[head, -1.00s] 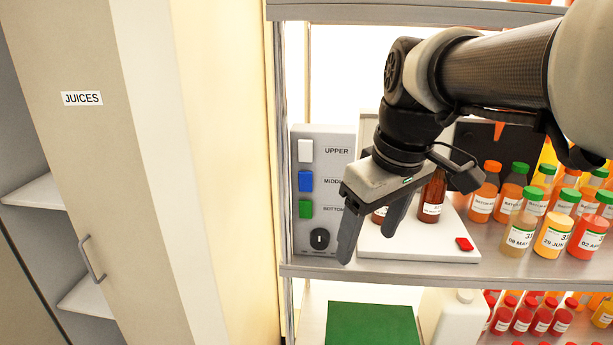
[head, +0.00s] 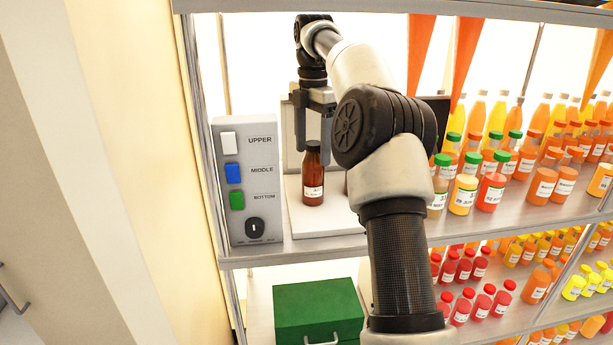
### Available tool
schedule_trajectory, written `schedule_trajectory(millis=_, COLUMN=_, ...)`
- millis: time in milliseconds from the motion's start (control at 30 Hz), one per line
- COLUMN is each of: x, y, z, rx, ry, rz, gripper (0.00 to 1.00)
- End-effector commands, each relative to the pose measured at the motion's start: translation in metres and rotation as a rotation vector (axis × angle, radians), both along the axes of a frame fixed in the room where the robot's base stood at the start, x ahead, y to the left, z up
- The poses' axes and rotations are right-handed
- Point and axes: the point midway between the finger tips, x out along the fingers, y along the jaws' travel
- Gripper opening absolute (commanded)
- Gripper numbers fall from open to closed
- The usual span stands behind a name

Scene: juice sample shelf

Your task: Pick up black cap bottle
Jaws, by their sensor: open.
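A brown bottle (head: 313,178) with a dark cap and a white label stands upright on a white stand (head: 312,223) on the upper shelf. My gripper (head: 313,152) is open and points down at the bottle's top. Its two fingers show on either side of the cap in the picture; I cannot tell whether they touch it or how they line up in depth. A second brown bottle (head: 347,184) is mostly hidden behind my arm.
A grey panel (head: 243,185) with white, blue and green switches stands left of the stand. Several juice bottles (head: 463,190) crowd the shelf to the right. A green box (head: 318,308) sits on the shelf below. A shelf board (head: 480,10) runs overhead.

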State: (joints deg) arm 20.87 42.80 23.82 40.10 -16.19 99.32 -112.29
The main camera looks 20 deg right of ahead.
Motion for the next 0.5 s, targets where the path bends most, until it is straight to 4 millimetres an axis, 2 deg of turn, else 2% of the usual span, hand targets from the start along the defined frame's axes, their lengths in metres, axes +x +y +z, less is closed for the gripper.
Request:
schedule_trajectory(millis=33, x=0.0, y=-0.001, z=-0.009, rx=-0.001, ry=0.002, rz=0.001, gripper=0.66)
schedule_trajectory(millis=500, x=-0.006, y=0.001, z=-0.066, rx=0.001, ry=0.0, rz=0.0, gripper=0.66)
